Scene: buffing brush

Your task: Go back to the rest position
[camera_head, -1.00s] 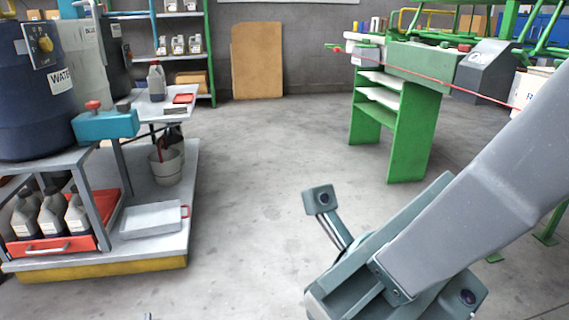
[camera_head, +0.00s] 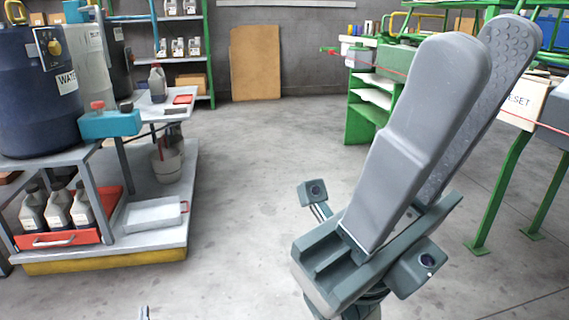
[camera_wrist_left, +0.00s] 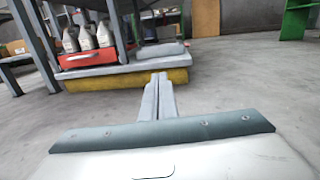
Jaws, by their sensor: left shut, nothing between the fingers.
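My left gripper (camera_wrist_left: 158,78) is shut and empty in the left wrist view, its two grey fingers together over bare floor in front of the cart. In the head view only a small tip of my left gripper (camera_head: 144,312) shows at the bottom edge. My right gripper (camera_head: 482,50) is large and close to the head camera, pointing up and to the right. Its two grey fingers stand apart with nothing between them, and the far one shows its dotted inner pad. The right fingers hide part of the green bench behind them.
A grey cart with a yellow edge (camera_head: 105,262) stands at the left, carrying a blue water barrel (camera_head: 40,105), bottles in a red tray (camera_head: 62,240) and a bucket (camera_head: 166,163). A green bench (camera_head: 358,122) stands at the right. The middle floor (camera_head: 245,185) is clear.

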